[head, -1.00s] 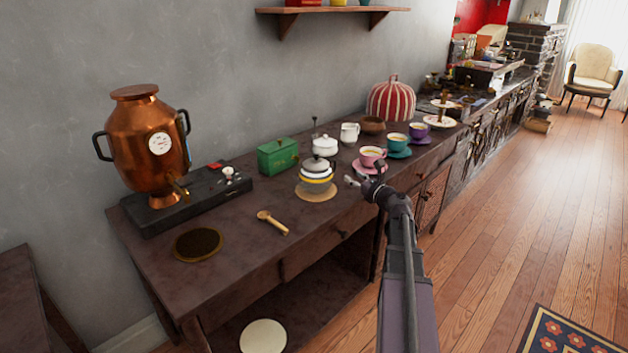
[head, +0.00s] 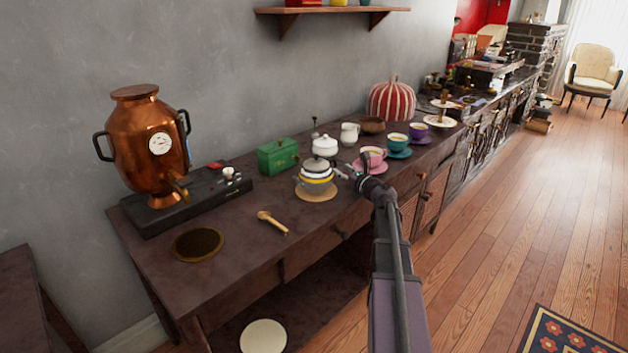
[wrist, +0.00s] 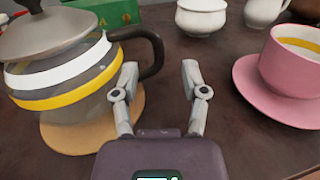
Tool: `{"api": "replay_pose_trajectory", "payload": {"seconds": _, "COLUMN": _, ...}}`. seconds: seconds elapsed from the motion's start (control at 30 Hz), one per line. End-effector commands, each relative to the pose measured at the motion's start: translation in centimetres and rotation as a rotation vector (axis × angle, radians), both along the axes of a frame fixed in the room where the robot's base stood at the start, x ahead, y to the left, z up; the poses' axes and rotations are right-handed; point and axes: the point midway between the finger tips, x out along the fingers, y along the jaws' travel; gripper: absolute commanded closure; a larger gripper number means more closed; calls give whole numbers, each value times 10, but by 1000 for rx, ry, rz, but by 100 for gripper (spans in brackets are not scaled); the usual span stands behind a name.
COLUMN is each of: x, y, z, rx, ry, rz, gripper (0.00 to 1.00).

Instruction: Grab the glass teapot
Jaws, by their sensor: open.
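The glass teapot (head: 315,178) stands upright on a round tan mat (head: 317,195) on the dark counter. It has a grey lid, white and yellow bands and a dark handle. In the wrist view the teapot (wrist: 62,85) fills the left side, its handle (wrist: 152,50) pointing toward the upper middle. My gripper (head: 347,170) is open and empty, just right of the teapot. In the wrist view its left finger of the gripper (wrist: 158,75) is close to the handle; I cannot tell whether they touch.
A pink cup (wrist: 292,62) on a pink saucer (wrist: 262,90) stands close on my right. Behind are a white sugar pot (wrist: 200,15), a white jug (head: 350,132) and a green box (head: 277,156). A wooden scoop (head: 271,222) lies in front left, with bare counter around it.

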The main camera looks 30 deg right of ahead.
Motion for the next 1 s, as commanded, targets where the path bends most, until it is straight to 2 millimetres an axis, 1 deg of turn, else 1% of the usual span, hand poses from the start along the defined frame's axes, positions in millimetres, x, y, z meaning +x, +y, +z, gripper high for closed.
{"api": "replay_pose_trajectory", "payload": {"seconds": 0.03, "x": 7, "y": 1, "z": 1, "rx": 0, "ry": 0, "rz": 1, "gripper": 43}}
{"api": "replay_pose_trajectory", "payload": {"seconds": 0.2, "x": 27, "y": 5, "z": 1, "rx": 0, "ry": 0, "rz": 1, "gripper": 43}}
{"api": "replay_pose_trajectory", "payload": {"seconds": 0.33, "x": 37, "y": 7, "z": 1, "rx": 0, "ry": 0, "rz": 0, "gripper": 43}}
{"api": "replay_pose_trajectory", "payload": {"seconds": 0.47, "x": 40, "y": 7, "z": 1, "rx": 0, "ry": 0, "rz": -1, "gripper": 43}}
{"api": "replay_pose_trajectory", "payload": {"seconds": 0.97, "x": 40, "y": 8, "z": 1, "rx": 0, "ry": 0, "rz": 0, "gripper": 43}}
{"api": "replay_pose_trajectory", "payload": {"seconds": 1.0, "x": 40, "y": 8, "z": 1, "rx": 0, "ry": 0, "rz": 0, "gripper": 52}}
